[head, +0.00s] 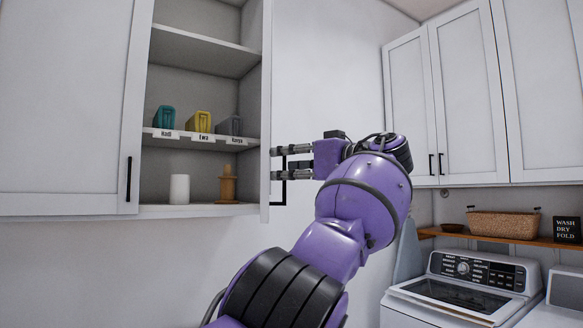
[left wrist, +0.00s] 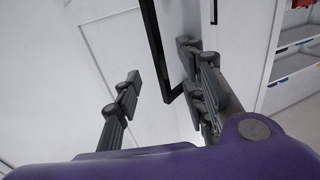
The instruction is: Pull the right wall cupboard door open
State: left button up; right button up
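The right wall cupboard door (head: 265,110) stands swung out, seen nearly edge-on, with the shelves beside it exposed. Its black bar handle (head: 284,190) is on the outer face near the bottom, and shows in the left wrist view (left wrist: 155,45). My left gripper (head: 280,163) is at this handle, fingers pointing at the door. In the left wrist view its fingers are spread apart (left wrist: 160,92), with the bar between them, closer to the right-hand finger. Whether a finger touches the bar I cannot tell. My right gripper is in neither view.
The left cupboard door (head: 65,100) is closed. The open cupboard holds labelled bins (head: 198,122), a white cylinder (head: 180,189) and a wooden item (head: 227,186). At right are closed cupboards (head: 465,95), a shelf with a basket (head: 503,225) and a washer (head: 465,285).

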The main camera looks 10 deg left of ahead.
pick_arm(q)
jog(key=shift+w+f, duration=0.1)
jog(key=shift+f, duration=0.2)
jog(key=shift+w+d+f, duration=0.1)
jog(key=shift+f, duration=0.15)
jog(key=v, duration=1.2)
jog(key=shift+s+r, duration=0.2)
jog(key=shift+r, duration=0.25)
jog(key=shift+s, duration=0.1)
